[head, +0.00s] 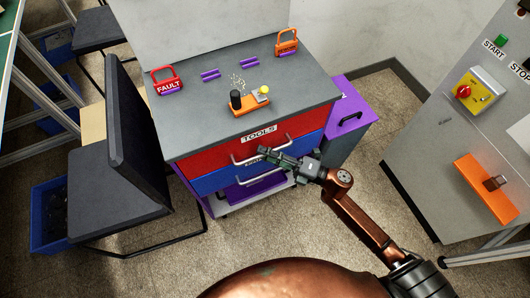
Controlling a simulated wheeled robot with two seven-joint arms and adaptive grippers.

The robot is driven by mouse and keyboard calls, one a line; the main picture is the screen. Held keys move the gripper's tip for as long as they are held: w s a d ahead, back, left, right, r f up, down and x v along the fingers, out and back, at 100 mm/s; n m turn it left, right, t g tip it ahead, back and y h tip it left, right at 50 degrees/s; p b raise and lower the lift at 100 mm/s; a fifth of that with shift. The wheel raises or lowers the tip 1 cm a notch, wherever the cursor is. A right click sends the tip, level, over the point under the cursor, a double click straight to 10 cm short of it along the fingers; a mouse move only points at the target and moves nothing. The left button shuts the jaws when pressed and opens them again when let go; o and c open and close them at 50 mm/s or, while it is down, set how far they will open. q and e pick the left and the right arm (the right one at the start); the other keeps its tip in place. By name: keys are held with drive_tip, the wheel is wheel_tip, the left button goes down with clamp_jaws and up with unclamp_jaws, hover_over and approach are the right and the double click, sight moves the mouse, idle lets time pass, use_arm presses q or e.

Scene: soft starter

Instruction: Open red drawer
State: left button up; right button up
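The red drawer (218,159) is the top drawer of a grey-topped tool cabinet (317,92) and bears a "TOOLS" label. It looks shut. Its silver bar handle (247,161) runs along its front. My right gripper (266,155) is at the right part of this handle, in front of the drawer. Its fingers overlap the handle in the picture, and I cannot tell whether they close on it or touch it. The blue drawer (212,182) with its own silver handle sits just below, partly hidden by the gripper. My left gripper is not in view.
A black chair (137,135) stands close on the cabinet's left. A purple drawer unit (352,118) is at its right, and a grey control cabinet (430,120) stands further right. Padlocks and an orange block with knobs (250,106) lie on the top. Floor in front is open.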

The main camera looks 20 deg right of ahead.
clamp_jaws()
idle(0.6)
